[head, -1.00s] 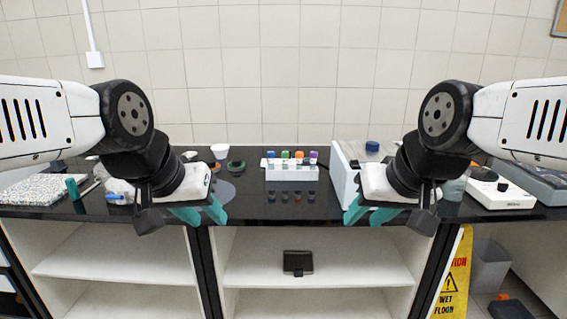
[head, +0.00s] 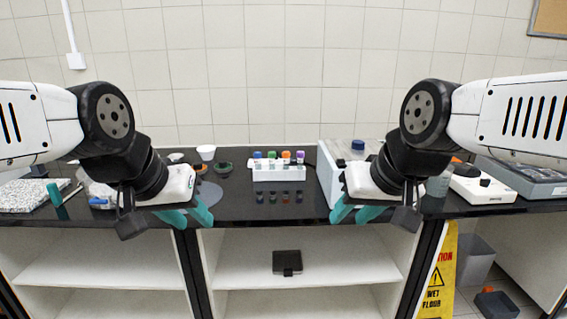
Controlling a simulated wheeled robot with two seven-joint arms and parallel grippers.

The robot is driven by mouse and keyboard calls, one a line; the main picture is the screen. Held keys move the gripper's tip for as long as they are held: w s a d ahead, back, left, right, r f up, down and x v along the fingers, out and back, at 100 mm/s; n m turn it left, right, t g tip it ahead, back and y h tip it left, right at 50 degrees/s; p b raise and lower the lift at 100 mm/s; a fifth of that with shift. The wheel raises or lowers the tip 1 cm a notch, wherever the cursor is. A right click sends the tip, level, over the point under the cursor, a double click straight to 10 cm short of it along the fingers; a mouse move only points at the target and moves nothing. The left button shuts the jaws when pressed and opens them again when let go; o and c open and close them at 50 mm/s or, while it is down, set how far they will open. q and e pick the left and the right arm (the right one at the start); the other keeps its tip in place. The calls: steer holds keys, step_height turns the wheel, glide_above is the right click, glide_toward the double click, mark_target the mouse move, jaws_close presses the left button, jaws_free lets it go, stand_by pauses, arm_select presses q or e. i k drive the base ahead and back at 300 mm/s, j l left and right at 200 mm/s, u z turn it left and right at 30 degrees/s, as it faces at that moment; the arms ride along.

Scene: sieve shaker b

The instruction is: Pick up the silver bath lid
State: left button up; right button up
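A white box-shaped bath (head: 328,178) stands on the black bench right of the middle, partly hidden by my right gripper. Its top looks silver-grey and flat, which seems to be the lid (head: 338,152), with a dark blue knob (head: 357,145) on it. My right gripper (head: 356,214) is in front of the bath, lower than its top, its teal fingers apart and empty. My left gripper (head: 187,217) hangs near the bench's front edge at the left, its fingers apart and empty.
A white cup (head: 206,152) and a flat grey disc (head: 210,192) are at the left. A white device (head: 483,190) is at the right. Open shelves (head: 300,255) lie below.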

mark_target(350, 150)
steer(key=i+j+z, duration=0.15)
steer(key=i, duration=0.5)
steer(key=i+j+z, duration=0.1)
steer(key=i, duration=0.55)
